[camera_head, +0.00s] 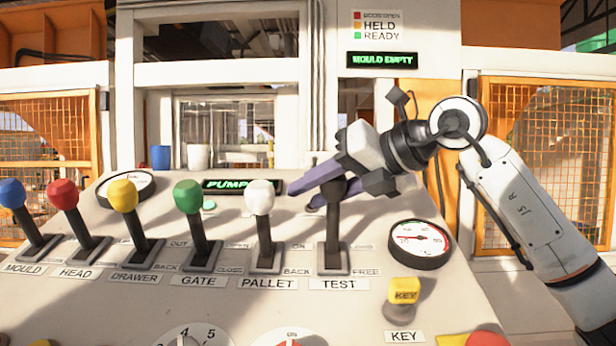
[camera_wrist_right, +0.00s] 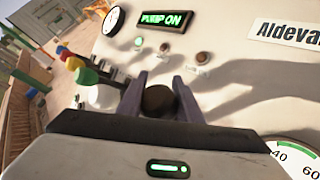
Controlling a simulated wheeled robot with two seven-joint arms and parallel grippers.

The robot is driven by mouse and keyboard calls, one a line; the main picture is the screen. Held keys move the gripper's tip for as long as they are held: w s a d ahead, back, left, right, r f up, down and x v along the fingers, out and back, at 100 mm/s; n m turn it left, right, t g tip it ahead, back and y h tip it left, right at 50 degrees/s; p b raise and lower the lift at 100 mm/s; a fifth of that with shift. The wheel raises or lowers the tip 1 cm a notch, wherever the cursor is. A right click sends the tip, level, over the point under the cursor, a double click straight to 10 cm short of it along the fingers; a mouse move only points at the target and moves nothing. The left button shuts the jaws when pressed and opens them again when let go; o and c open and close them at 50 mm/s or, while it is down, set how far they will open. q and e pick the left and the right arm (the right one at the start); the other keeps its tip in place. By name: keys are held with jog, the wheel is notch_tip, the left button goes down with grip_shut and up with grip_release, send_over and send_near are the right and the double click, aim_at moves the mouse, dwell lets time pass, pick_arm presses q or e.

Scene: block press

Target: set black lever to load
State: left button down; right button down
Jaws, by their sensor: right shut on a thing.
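The black lever (camera_head: 333,222) stands upright in its slot above the label TEST, at the right end of the lever row. My right gripper (camera_head: 322,190) comes in from the right and is shut on the lever's black knob, with its purple fingers on either side. In the right wrist view the dark round knob (camera_wrist_right: 158,100) sits between the two purple fingers. In the head view the fingers partly cover the knob. The label near the lever's base reads FREE at the lower right; the upper marking is too blurred to read. My left gripper is not in view.
White (camera_head: 259,198), green (camera_head: 188,197), yellow (camera_head: 123,195), red (camera_head: 64,195) and blue (camera_head: 12,194) levers stand to the left. A gauge (camera_head: 420,244) and a yellow key knob (camera_head: 404,291) are to the right. The display reads MOULD EMPTY (camera_head: 382,60).

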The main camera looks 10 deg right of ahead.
jog(key=shift+w+d+f, duration=0.1)
jog(key=shift+w+d, duration=0.1)
jog(key=shift+w, duration=0.3)
jog(key=c, duration=1.7)
grip_release()
jog(key=shift+f, duration=0.1)
jog(key=o, duration=0.4)
jog(key=shift+w, duration=0.1)
jog(key=shift+o, duration=0.2)
jog(key=b+v, duration=0.1)
jog(key=v, duration=0.9)
jog(key=shift+s, duration=0.2)
